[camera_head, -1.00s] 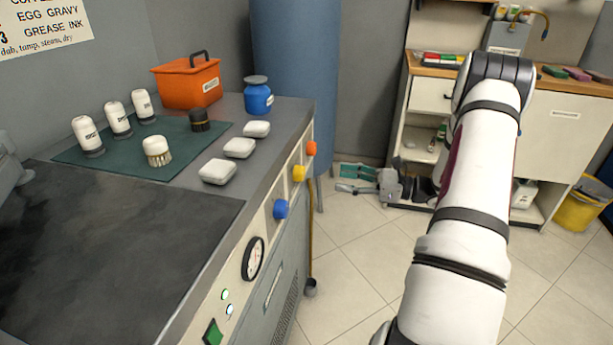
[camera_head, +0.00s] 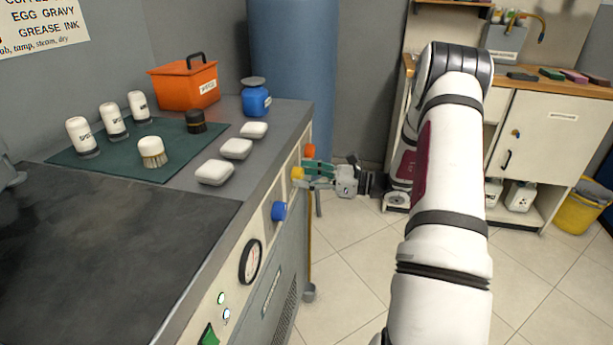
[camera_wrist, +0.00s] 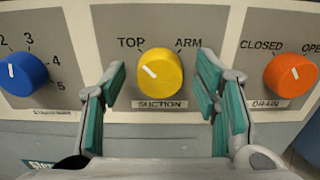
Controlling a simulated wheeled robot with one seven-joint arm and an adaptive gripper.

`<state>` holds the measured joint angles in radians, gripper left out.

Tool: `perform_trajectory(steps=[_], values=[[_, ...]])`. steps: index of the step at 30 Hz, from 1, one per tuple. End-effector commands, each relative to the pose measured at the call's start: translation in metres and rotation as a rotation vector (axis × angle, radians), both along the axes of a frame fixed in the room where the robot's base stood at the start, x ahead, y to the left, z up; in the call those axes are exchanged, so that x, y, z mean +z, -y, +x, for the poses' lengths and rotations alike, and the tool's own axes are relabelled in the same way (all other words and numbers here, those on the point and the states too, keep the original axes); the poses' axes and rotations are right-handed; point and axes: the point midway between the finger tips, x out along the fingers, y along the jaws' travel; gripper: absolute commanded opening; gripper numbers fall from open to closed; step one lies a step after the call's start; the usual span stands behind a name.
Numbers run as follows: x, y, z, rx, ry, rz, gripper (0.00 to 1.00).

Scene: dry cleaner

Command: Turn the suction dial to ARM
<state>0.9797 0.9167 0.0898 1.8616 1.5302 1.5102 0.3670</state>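The suction dial is a yellow knob (camera_wrist: 160,75) on the machine's front panel, also seen in the head view (camera_head: 297,173). It has a white pointer line angled up toward the left, on the TOP side. The word ARM is printed at its upper right and SUCTION below it. My gripper (camera_wrist: 160,92), with green-padded fingers, is open. One finger is on each side of the yellow knob, with a gap visible on both sides. In the head view my gripper (camera_head: 310,174) is at the panel by the yellow knob.
A blue numbered knob (camera_wrist: 24,73) is to the left and an orange drain knob (camera_wrist: 290,75) to the right, both close to the fingers. The counter above holds white blocks (camera_head: 236,149), a brush (camera_head: 152,151) and an orange box (camera_head: 185,84). The floor (camera_head: 345,275) in front is clear.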

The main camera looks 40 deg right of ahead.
Motion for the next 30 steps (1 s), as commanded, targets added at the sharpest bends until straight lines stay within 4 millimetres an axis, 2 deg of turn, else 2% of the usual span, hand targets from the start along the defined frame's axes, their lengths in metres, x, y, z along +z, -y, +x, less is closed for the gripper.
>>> perform_trajectory(steps=[1,6,20,30], values=[[0.0001,0.0001,-0.0001,0.0,0.0,0.0,0.47],[0.0,0.0001,-0.0002,0.0,0.0,0.0,0.09],[0.0013,0.0004,-0.0004,0.0,-0.049,0.062,0.09],[0.0021,0.0013,-0.0004,0.0,-0.214,0.274,0.09]])
